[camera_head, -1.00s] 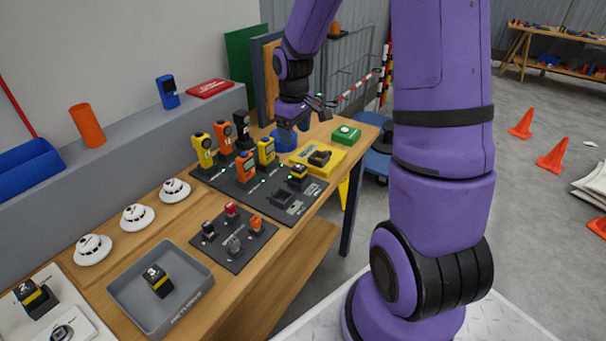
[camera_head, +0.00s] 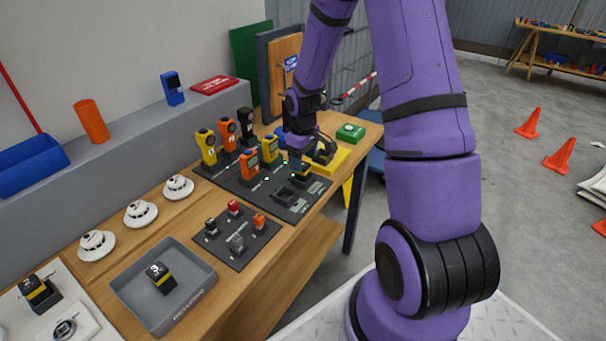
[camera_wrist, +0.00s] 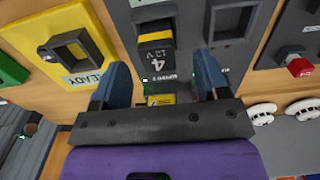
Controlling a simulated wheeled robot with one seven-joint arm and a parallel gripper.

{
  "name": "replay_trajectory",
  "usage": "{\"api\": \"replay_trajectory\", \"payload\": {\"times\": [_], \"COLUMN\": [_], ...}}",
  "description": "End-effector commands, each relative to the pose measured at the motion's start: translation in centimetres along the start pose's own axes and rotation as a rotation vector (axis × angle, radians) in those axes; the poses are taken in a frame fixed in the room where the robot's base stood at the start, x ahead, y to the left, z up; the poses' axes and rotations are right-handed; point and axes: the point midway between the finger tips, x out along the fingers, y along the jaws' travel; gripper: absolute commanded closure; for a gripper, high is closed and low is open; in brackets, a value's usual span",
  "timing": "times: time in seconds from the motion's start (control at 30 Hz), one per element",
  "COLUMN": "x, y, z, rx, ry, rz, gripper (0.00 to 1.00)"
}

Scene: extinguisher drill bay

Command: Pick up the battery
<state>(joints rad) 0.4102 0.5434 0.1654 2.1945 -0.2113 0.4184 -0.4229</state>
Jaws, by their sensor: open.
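A black battery marked 4, 12V, with a yellow band, sits in a charging slot in the wrist view (camera_wrist: 156,48). In the head view this battery (camera_head: 301,169) is partly hidden by my gripper. My gripper (camera_wrist: 162,74) is open and empty, with its blue fingers apart and their tips pointing towards the battery, one to each side. In the head view my gripper (camera_head: 306,155) is low over the slot board. Another battery, marked 3, (camera_head: 161,277) lies in a grey tray (camera_head: 196,309). One marked 2 (camera_head: 38,292) stands at the far left.
The slot board (camera_head: 230,178) carries several upright yellow, orange and black devices close to my gripper, plus an empty slot (camera_head: 287,193). A yellow READY plate (camera_wrist: 93,45) with an empty holder is beside it. A green box (camera_head: 350,132) stands at the bench's far end.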

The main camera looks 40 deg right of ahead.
Motion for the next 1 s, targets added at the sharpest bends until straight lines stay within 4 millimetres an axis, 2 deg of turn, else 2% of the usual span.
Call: {"api": "replay_trajectory", "payload": {"times": [0.23,0.57,0.67,0.8,0.87,1.0], "x": [3.1,3.7,3.7,3.7,3.7,3.7], "y": [0.2,0.3,0.3,0.3,0.3,0.3], "z": [-0.2,-0.2,-0.2,-0.2,-0.2,-0.2], "rx": [0.0,0.0,0.0,0.0,0.0,0.0], "ry": [-0.001,0.001,0.001,0.001,0.001,0.001], "rz": [-0.001,0.0,0.0,0.0,0.0,0.001], "gripper": [0.32,0.32,0.5,0.82,0.95,0.95]}}
